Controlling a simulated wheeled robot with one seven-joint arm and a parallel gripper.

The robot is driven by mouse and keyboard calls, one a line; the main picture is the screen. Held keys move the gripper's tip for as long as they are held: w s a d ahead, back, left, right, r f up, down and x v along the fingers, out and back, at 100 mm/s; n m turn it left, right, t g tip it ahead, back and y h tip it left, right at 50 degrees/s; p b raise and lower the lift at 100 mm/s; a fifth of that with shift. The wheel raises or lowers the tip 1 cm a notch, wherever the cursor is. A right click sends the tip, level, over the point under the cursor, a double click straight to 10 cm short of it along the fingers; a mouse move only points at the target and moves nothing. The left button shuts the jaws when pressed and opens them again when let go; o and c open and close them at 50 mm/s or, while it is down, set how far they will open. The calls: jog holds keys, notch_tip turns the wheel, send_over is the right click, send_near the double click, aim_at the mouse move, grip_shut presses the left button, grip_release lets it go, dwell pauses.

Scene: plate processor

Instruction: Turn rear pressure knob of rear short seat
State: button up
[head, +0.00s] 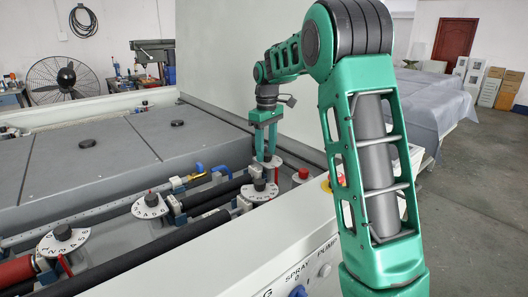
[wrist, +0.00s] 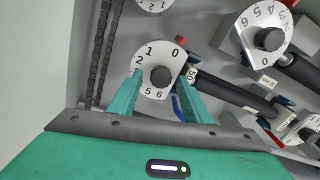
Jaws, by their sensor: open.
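A dark round knob (wrist: 160,76) on a white numbered dial (wrist: 150,53) shows between my fingertips in the wrist view. The digits 0, 1, 2, 5 and 6 are readable; the rest are covered. A small red mark sits at the dial's upper edge. My gripper (wrist: 159,82) is open, with one green finger on each side of the knob. I cannot tell whether the fingers touch it. In the head view my gripper (head: 266,157) points down over the farthest dial (head: 279,162) of the row, and its fingers largely hide that knob.
Other numbered dials stand nearby: a near one (head: 261,192), a middle one (head: 150,205) and a left one (head: 62,241). Black rollers (head: 205,225) and blue-handled fittings lie between them. A red button (head: 303,173) is right of my gripper. A pale panel (head: 270,75) rises behind.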

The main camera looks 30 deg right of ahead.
aim_at(266, 153)
notch_tip(266, 153, up, 11)
dwell(0.5)
jog(key=shift+f, duration=0.15)
